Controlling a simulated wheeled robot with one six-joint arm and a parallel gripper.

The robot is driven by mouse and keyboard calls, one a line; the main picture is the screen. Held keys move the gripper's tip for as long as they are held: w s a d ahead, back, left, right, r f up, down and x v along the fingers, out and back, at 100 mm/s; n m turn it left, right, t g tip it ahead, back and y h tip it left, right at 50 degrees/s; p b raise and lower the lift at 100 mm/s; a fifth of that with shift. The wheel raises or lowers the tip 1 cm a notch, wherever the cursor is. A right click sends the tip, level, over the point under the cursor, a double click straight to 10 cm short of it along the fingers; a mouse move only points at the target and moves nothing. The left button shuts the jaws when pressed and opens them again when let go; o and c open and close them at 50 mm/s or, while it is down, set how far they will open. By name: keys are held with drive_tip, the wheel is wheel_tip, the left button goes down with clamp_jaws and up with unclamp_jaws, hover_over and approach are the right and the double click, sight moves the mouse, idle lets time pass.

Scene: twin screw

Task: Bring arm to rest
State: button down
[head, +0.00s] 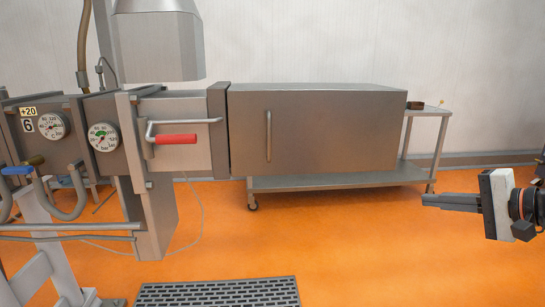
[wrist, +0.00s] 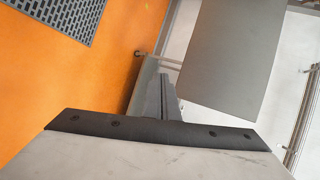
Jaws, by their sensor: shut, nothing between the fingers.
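My gripper (head: 432,202) shows at the right side of the head view, with its dark fingers pointing left. It is shut and empty. It hangs in free air above the orange floor, in front of and apart from the steel cabinet. In the wrist view my gripper's fingers (wrist: 164,97) show as a narrow dark shape beyond the wrist plate, with nothing between them. Most of my arm is outside the head view.
A steel machine with gauges (head: 104,137) and a red handle (head: 176,139) stands at left. A steel cabinet (head: 335,130) on a wheeled cart (head: 340,178) is at centre. A grey floor grate (head: 218,292) lies in front. Orange floor (head: 360,255) is clear near the gripper.

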drive_tip(key=s+a+f+n+g+h, duration=0.1)
drive_tip(key=s+a+f+n+g, duration=0.4)
drive_tip(key=a+f, duration=0.4)
drive_tip(key=s+f+n+g+h, duration=0.1)
drive_tip(key=s+f+n+h, duration=0.5)
drive_tip(key=s+f, duration=0.2)
drive_tip(key=shift+s+d+f+g+h, duration=0.3)
drive_tip(key=shift+s+f+g, duration=0.1)
drive_tip(key=shift+s, duration=0.5)
